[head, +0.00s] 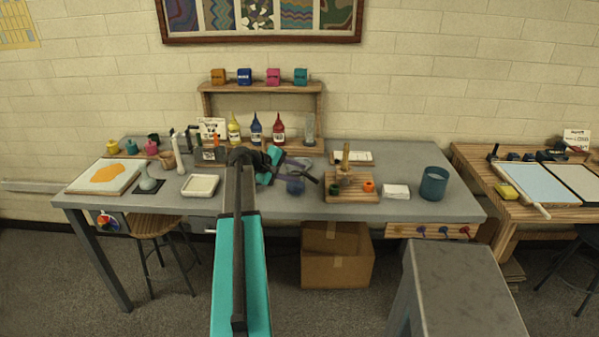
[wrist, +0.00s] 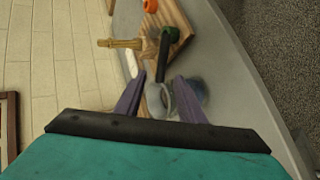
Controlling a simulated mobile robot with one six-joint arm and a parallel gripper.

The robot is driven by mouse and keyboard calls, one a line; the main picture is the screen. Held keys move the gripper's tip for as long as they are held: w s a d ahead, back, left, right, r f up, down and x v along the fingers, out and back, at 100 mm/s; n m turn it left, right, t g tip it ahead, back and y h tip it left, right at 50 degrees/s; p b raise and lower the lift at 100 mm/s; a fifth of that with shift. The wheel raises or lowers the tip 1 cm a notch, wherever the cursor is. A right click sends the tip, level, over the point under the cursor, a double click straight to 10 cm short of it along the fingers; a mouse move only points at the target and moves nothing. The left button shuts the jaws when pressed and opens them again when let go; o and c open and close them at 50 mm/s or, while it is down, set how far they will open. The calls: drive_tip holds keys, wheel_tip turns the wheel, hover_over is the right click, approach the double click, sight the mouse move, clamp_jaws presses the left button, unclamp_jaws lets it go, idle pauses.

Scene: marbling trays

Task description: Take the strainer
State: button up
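The strainer has a dark handle and a pale round head. In the wrist view the strainer (wrist: 161,64) lies between my two purple fingers, its handle pointing away toward the wooden board. In the head view the strainer's dark handle (head: 308,176) shows beside the fingers, above the grey table (head: 410,207). My gripper (head: 294,168) is over the middle of the table. In the wrist view my gripper (wrist: 159,80) has its fingers apart, with the strainer's head in the gap. I see no clear grip on it; contact with the right finger is hard to tell.
A blue jar (wrist: 197,92) is close by the right finger. A wooden board (head: 340,196) with a brush pot and small green and orange pots stands just right. A white tray (head: 200,186) is left; a teal cup (head: 433,184) is far right. Bottles (head: 256,131) stand behind.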

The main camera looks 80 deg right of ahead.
sight(304, 174)
drive_tip(key=shift+s+d+f, duration=0.1)
drive_tip(key=shift+d+f, duration=0.05)
drive_tip(key=shift+s, duration=0.1)
drive_tip(key=shift+p+x, duration=1.3)
drive_tip(key=shift+x, duration=1.25)
drive_tip(key=shift+d+f, duration=0.1)
drive_tip(key=shift+c, duration=0.2)
clamp_jaws()
